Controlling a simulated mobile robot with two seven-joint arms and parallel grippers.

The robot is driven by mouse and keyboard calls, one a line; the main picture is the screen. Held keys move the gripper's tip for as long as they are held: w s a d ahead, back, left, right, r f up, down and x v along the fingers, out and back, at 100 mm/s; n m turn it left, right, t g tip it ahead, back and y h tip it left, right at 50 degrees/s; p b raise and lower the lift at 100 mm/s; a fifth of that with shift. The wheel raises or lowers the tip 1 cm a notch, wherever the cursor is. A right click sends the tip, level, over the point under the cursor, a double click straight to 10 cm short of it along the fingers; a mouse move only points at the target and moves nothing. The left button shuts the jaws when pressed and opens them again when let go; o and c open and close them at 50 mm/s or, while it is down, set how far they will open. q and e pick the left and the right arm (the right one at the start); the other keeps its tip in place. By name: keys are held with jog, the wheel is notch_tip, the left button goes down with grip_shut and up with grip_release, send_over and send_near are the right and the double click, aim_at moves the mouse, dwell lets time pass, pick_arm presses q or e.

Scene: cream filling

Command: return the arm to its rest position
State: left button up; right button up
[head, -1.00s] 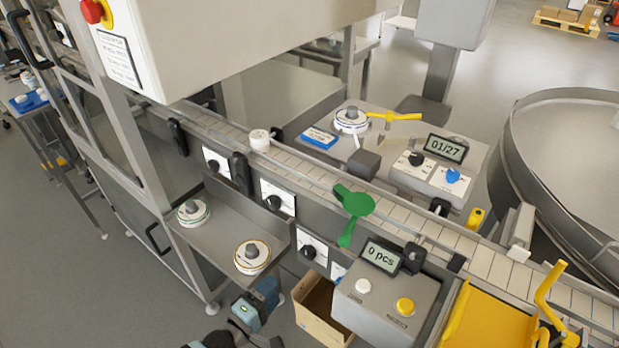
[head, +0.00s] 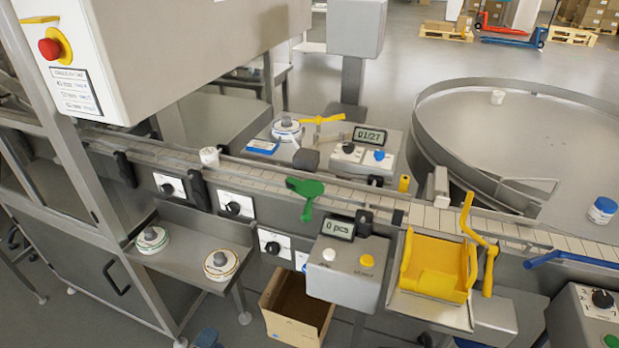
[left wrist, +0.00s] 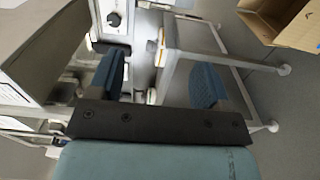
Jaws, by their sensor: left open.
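My left gripper (left wrist: 158,85) shows in the left wrist view with its two blue fingers wide apart and nothing between them. In the head view only a small blue part of the left gripper (head: 207,338) shows at the bottom edge, below the small grey shelf (head: 180,262). The gripper is apart from the shelf and from the two round pieces on it, one with a green rim (head: 152,240) and one with an orange rim (head: 221,264). My right gripper is in neither view.
A conveyor (head: 345,197) with a white cup (head: 209,157) and a green lever (head: 305,194) runs across. A counter box (head: 345,275) reads 0 pcs. Below it stands an open cardboard box (head: 320,326). A yellow tray (head: 432,268) and a round table (head: 540,140) are at right.

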pick_arm(q)
jog(key=a+m+g, duration=0.1)
jog(key=a+m, duration=0.2)
jog(key=a, duration=0.4)
jog(key=s+a+m+g+y, duration=0.35)
jog(key=s+m+g, duration=0.35)
jog(key=s+m, duration=0.9)
jog(key=w+d+r+n+t, duration=0.1)
jog(key=w+d+n+t, duration=0.3)
jog(key=d, duration=1)
notch_tip(320, 180, up, 13)
jog(key=a+m+g+p, duration=0.1)
jog(key=g+p, duration=0.1)
jog(key=p, duration=1.3)
jog(key=shift+m, duration=0.4)
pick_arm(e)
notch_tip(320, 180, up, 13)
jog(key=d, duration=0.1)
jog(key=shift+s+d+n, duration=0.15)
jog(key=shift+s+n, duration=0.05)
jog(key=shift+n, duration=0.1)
pick_arm(q)
jog(key=shift+h, duration=0.25)
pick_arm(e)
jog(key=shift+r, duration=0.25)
